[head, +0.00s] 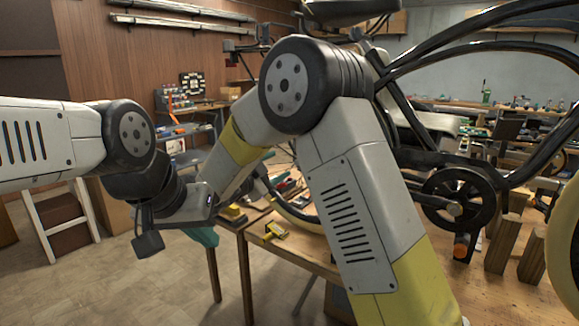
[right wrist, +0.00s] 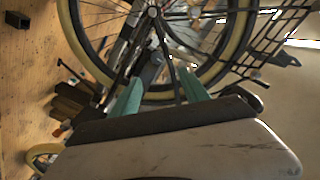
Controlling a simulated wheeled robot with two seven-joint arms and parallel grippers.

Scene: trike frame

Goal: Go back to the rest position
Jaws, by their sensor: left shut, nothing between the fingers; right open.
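My left gripper (head: 205,236) is in the head view, left of the workbench edge, with its teal fingers partly hidden behind the dark wrist. It is shut and empty. My right gripper (right wrist: 160,92) shows in the right wrist view, with its two teal fingers apart and nothing clearly held between them. I cannot make out the right gripper in the head view. A large white and yellow arm of mine crosses the middle of the head view and hides part of the trike frame (head: 405,115).
The trike's spoked wheel (right wrist: 95,50) and a black wire rack (right wrist: 262,40) lie beyond the right fingers. Wooden blocks (head: 502,245) stand on the workbench (head: 290,258) beside the crank (head: 458,198). A white stool (head: 42,232) stands at left; the floor (head: 110,285) in front is clear.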

